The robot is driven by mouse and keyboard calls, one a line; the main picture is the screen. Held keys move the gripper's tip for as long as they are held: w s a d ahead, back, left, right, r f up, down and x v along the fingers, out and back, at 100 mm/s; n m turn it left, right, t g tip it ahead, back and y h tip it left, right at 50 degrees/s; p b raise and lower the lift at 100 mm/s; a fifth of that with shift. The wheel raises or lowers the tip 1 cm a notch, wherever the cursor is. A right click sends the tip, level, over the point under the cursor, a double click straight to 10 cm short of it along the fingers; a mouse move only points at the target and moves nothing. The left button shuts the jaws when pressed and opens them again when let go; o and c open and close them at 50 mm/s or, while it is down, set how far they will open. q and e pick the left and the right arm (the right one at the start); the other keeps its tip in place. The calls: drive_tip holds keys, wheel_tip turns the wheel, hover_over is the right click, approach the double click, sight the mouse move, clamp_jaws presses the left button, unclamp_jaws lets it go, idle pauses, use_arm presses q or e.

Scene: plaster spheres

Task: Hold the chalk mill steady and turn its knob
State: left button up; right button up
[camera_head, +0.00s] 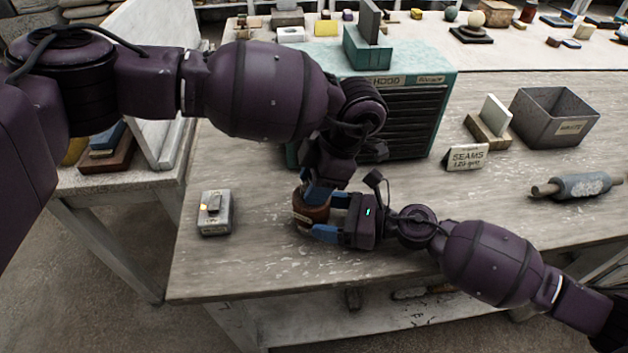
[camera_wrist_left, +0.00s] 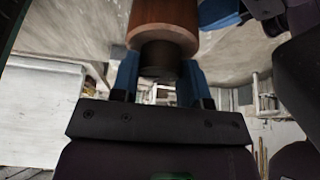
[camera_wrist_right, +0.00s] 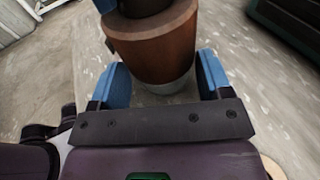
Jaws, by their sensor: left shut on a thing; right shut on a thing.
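The chalk mill (camera_head: 309,213) is a brown wooden body standing upright near the front of the table, partly hidden by my grippers. In the right wrist view its wooden body (camera_wrist_right: 160,55) sits between the blue fingers of my right gripper (camera_wrist_right: 163,75), shut on it from the side. A pale grey base shows below the wood. The dark knob (camera_wrist_left: 160,57) shows in the left wrist view between the blue fingers of my left gripper (camera_wrist_left: 158,78), which is shut on it from above. In the head view my left gripper (camera_head: 320,190) hides the knob.
A grey device with an orange light (camera_head: 214,213) lies left of the mill. To the right are a SEAMS sign (camera_head: 465,157), a grey bin (camera_head: 553,118) and a roller (camera_head: 575,186). The table's front edge is close.

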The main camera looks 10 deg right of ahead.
use_arm(q)
drive_tip(key=shift+s+d+m, duration=0.15)
drive_tip(key=shift+m, duration=0.45)
drive_tip(key=o, duration=0.9)
drive_tip(key=shift+o, duration=0.2)
drive_tip(key=v, duration=1.2)
drive_tip(key=shift+s, duration=0.15)
